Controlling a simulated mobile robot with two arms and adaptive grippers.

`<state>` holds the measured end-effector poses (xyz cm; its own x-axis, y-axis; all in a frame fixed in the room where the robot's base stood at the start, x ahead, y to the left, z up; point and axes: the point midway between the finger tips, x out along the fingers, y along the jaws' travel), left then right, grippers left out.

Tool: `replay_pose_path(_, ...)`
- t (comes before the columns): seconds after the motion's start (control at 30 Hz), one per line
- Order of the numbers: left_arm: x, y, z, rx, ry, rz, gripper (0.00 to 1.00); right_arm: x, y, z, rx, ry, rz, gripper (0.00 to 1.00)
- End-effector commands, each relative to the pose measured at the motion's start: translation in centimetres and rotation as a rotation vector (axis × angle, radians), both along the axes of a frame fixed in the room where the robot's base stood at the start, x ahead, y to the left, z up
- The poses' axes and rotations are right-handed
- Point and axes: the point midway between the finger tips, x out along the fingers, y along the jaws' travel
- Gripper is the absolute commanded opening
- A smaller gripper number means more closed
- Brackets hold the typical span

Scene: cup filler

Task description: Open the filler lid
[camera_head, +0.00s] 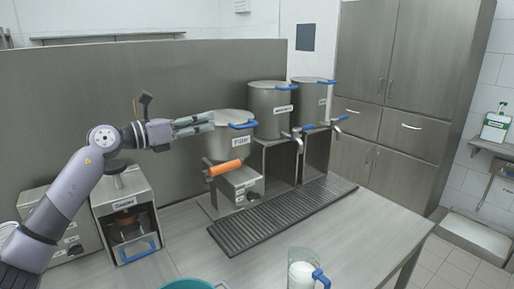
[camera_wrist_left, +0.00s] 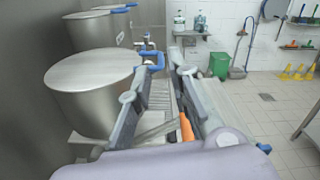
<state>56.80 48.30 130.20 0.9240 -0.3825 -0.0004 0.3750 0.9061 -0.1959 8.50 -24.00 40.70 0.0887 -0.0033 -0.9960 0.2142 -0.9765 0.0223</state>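The nearest filler is a steel drum (camera_head: 225,143) with a label on its front and an orange lever (camera_head: 225,168) below. Its flat round lid (camera_head: 232,116) lies closed on top, with a blue handle (camera_head: 243,125) at the front right edge. In the left wrist view the lid (camera_wrist_left: 95,70) is at the left and the blue handle (camera_wrist_left: 155,62) is by the fingertips. My left gripper (camera_head: 213,123) reaches in from the left, fingers level, beside the drum's upper rim. Its fingers (camera_wrist_left: 158,62) are apart with nothing held; contact with the handle cannot be told. My right gripper is not in view.
Two more steel drums (camera_head: 270,112) with blue lid handles and taps stand behind to the right. A drip grate (camera_head: 280,215) lies on the counter. A steel machine (camera_head: 125,215) stands at the left.

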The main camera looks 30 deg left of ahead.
Motion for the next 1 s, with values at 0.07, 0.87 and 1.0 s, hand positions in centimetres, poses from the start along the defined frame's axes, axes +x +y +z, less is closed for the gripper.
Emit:
replay_pose_path(0.07, 0.0, 0.0, -2.8, 0.001, -0.001, 0.000, 0.18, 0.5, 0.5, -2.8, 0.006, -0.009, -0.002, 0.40)
replay_pose_path(0.87, 6.6, -2.7, -3.3, -0.006, -0.004, -0.001, 0.18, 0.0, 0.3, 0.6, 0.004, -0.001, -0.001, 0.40)
replay_pose_path(1.0, 9.1, -3.8, -3.2, -0.007, -0.003, -0.002, 0.18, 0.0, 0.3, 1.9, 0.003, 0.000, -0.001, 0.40)
